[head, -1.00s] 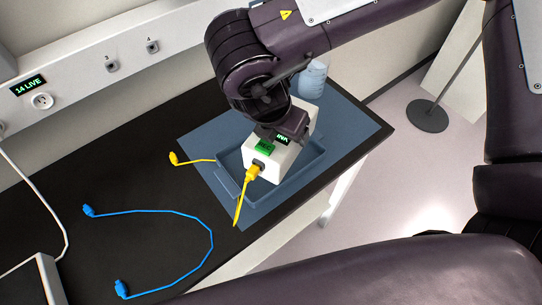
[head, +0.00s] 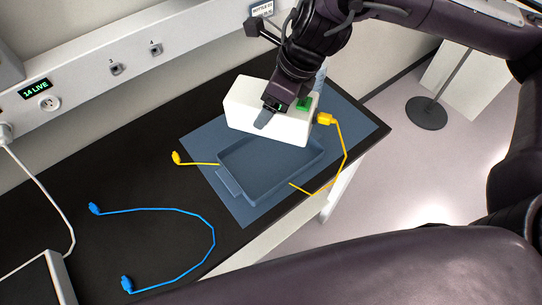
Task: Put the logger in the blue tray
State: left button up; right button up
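The logger, a white box (head: 243,107) with a green patch (head: 304,103), hangs over the far side of the blue tray (head: 232,186). My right gripper (head: 268,112), on the arm from the upper right, is shut on it; one grey finger shows against its near face and the other is hidden. A yellow plug (head: 325,119) sits at the logger's right end, its cable looping down past the tray's right side. The part of the tray in view is empty. I cannot tell the logger's exact height above it. My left gripper is not in view.
The tray stands on a blue-grey mat (head: 205,143) on a black bench. A loose yellow plug (head: 177,157) lies left of it. A blue cable (head: 212,235) lies at the front left. A translucent bottle (head: 320,76) stands behind the logger, partly hidden. Wall sockets line the back.

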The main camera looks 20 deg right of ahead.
jog(key=n, duration=0.1)
jog(key=r+n+g, duration=0.1)
jog(key=n, duration=0.1)
jog(key=w+r+n, duration=0.1)
jog(key=shift+n+g+y, duration=0.4)
jog(key=shift+w+r+n+g+p, duration=0.15)
jog(key=shift+n+g+p, duration=0.25)
jog(key=shift+n, duration=0.6)
notch_tip(320, 180, down, 15)
send_over(270, 159)
jog(key=shift+f+p, duration=0.45)
jog(key=shift+f, duration=1.95)
jog(key=o, duration=1.5)
jog(key=shift+d+r, duration=0.15)
jog(key=shift+r, duration=0.35)
jog(key=b+v, duration=0.1)
jog(key=v, duration=1)
